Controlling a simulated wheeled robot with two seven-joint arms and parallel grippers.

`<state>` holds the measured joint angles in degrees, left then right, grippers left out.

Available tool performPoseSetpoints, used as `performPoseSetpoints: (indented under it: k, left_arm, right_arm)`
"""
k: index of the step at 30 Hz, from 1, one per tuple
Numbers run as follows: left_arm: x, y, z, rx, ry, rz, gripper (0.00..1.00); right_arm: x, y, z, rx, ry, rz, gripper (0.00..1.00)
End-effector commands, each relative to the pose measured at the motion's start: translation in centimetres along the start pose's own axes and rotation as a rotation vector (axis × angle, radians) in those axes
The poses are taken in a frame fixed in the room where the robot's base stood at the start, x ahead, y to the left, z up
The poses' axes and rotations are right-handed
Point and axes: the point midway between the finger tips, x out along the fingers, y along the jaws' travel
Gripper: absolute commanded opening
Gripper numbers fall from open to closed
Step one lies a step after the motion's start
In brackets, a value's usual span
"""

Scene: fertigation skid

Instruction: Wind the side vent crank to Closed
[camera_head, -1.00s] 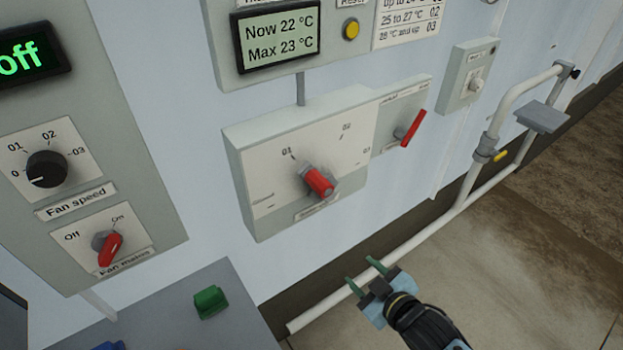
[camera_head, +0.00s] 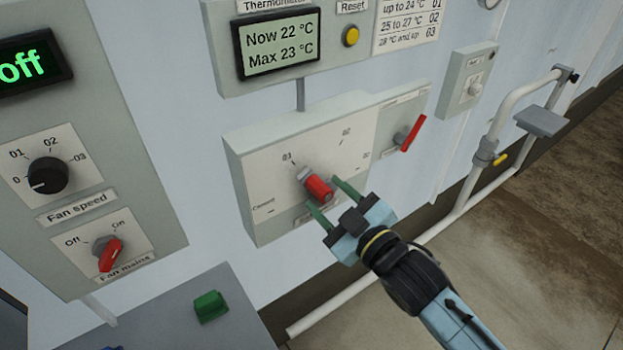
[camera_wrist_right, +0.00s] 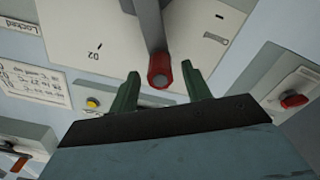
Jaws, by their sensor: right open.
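The side vent crank shows as a red knob (camera_head: 318,187) on a grey arm, on a white panel (camera_head: 270,165) marked Closed, 01, 02 and 03. The crank points near the 01 side. My right gripper (camera_head: 332,205) is open, its two green fingers on either side of the red knob's lower end in the head view. In the right wrist view the red knob (camera_wrist_right: 160,72) sits between and just beyond the open fingers (camera_wrist_right: 158,88). I cannot tell whether they touch it. My left gripper is not in view.
A smaller red lever (camera_head: 412,133) is on the box at the panel's right. A fan panel with a black dial (camera_head: 48,175) and red switch (camera_head: 110,255) stands left. A white pipe (camera_head: 470,185) runs along the wall below right. A green block (camera_head: 210,306) sits on a grey surface.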

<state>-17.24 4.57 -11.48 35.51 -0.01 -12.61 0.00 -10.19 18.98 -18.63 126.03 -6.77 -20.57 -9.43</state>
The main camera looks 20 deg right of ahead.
Motion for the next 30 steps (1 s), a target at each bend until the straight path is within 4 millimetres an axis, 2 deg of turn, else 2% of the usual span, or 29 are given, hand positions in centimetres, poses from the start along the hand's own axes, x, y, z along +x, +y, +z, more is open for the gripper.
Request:
performPoseSetpoints:
  k: [3,9,15,22,30]
  left_arm:
    - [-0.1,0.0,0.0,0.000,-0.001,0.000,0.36]
    - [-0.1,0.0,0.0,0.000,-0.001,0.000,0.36]
    - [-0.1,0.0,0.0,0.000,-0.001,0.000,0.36]
    - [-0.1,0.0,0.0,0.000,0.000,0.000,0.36]
    - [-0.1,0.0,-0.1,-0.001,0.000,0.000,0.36]
  right_arm:
    - [2.3,0.1,-0.1,0.000,0.003,0.001,0.48]
    - [4.9,0.0,0.0,0.001,0.001,0.000,0.48]
    - [5.8,0.0,0.0,0.001,0.000,0.000,0.48]
    - [5.8,0.0,0.0,0.001,0.000,-0.001,0.48]
    - [5.8,0.0,0.0,0.001,0.000,-0.001,0.14]
